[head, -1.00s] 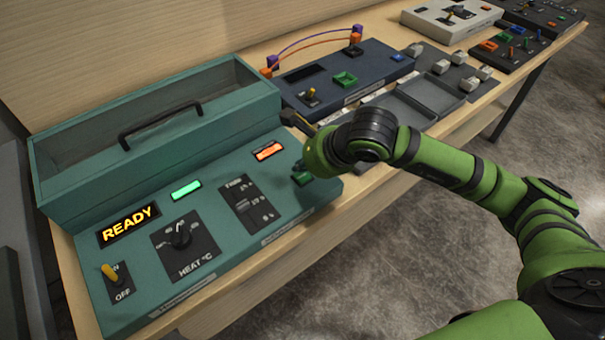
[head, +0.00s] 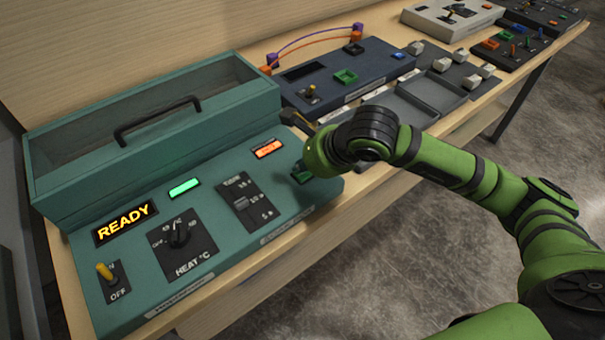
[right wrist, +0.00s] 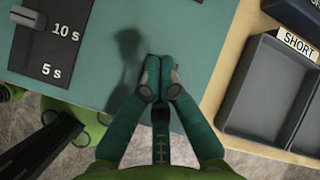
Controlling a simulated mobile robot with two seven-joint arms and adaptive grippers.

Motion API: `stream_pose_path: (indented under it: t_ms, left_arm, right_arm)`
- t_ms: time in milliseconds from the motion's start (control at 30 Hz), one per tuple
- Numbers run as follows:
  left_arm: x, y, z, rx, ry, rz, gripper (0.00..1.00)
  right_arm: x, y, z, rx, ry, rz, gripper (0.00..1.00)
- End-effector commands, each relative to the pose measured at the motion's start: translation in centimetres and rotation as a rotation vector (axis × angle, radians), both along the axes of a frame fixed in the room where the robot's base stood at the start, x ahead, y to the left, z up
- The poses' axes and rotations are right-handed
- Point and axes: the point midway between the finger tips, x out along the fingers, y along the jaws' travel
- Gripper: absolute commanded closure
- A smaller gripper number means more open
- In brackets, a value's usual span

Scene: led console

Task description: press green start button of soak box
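The soak box (head: 215,222) is a teal console with a lit yellow READY display (head: 125,223), a green lamp (head: 184,187) and an orange lamp (head: 268,149). My right gripper (right wrist: 156,60) is shut, fingers together and empty, over the right part of the teal panel in the right wrist view. In the head view my right wrist hangs over the panel's right end, with a dark green shape (head: 302,173) beneath it; I cannot tell whether this is fingertip or button. The start button is not clearly seen. Contact cannot be told. My left gripper is not in view.
A dark blue console (head: 372,68) and grey trays (head: 432,92) stand to the right.

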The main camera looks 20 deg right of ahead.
Motion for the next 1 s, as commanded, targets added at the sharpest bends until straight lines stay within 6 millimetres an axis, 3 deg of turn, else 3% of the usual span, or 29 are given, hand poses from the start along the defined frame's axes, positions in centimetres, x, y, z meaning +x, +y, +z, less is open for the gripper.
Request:
stream_pose_path:
  t_ms: [1000]
  left_arm:
    - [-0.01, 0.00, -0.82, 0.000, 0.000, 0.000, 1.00]
  right_arm:
    - [0.01, 0.01, -0.53, 0.001, 0.000, 0.000, 1.00]
